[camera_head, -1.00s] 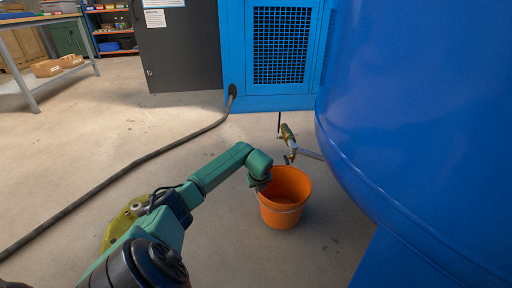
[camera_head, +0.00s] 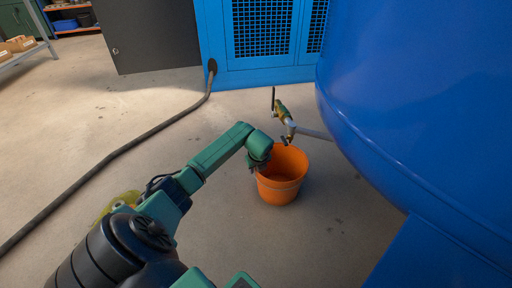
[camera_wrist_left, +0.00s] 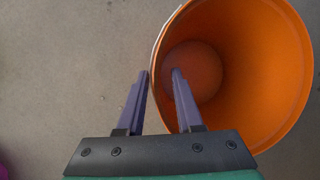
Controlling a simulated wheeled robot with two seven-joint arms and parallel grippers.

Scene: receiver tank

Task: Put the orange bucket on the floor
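The orange bucket (camera_head: 284,185) is upright below the tank's drain valve (camera_head: 284,115) in the head view and appears to stand on the concrete floor (camera_head: 240,235). My left gripper (camera_head: 257,165) is at the bucket's left rim. In the left wrist view my left gripper's fingers (camera_wrist_left: 160,72) are apart. One is outside the bucket (camera_wrist_left: 265,70) and the other inside, with the thin rim between them and gaps visible beside it. A pale handle runs along the rim there. My right gripper is not in view.
The big blue tank (camera_head: 420,110) fills the right side. A dark hose (camera_head: 130,145) crosses the floor at left to a blue cabinet (camera_head: 265,70). A shelf table stands at the far left.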

